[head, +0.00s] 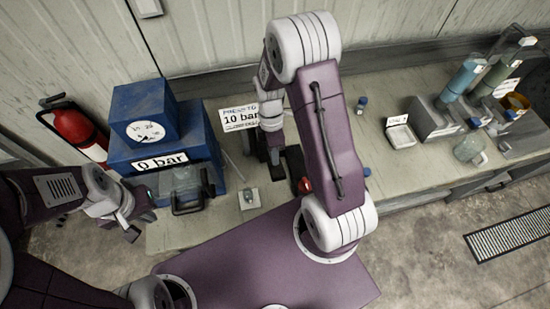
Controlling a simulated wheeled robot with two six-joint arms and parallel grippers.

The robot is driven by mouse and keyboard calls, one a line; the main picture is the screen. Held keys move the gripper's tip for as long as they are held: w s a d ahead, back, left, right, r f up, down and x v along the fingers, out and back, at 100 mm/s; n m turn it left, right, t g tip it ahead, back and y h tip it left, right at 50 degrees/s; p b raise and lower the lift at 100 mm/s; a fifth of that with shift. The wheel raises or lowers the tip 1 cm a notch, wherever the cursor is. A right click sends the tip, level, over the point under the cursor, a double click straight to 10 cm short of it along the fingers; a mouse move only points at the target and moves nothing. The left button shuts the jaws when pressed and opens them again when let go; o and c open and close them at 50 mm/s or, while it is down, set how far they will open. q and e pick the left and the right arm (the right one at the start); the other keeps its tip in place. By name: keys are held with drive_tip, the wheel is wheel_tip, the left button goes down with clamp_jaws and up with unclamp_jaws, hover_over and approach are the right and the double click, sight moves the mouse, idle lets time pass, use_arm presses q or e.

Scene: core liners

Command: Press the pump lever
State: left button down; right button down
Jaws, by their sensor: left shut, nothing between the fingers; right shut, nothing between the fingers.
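A dark bar with a red knob (305,186), which looks like the pump lever, shows just left of my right forearm. Much of it and its base is hidden by that arm. My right gripper (273,156) is shut and empty, pointing down behind the dark bar; I cannot tell whether it touches it. A blue pump unit (199,130) with a round dial (146,131) carries a sign (160,161) reading 0 bar. A card (238,117) behind the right gripper reads 10 bar. My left gripper (136,229) is shut and empty, at the bench's left end.
A clear container with a dark handle (187,188) stands before the blue unit, near my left gripper. A small metal piece (249,198) lies on the bench (215,225). Bottles, a tray (402,136) and a grey rack (434,120) stand right. A red extinguisher (74,126) hangs left.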

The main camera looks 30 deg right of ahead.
drive_tip(key=shift+x, duration=1.05)
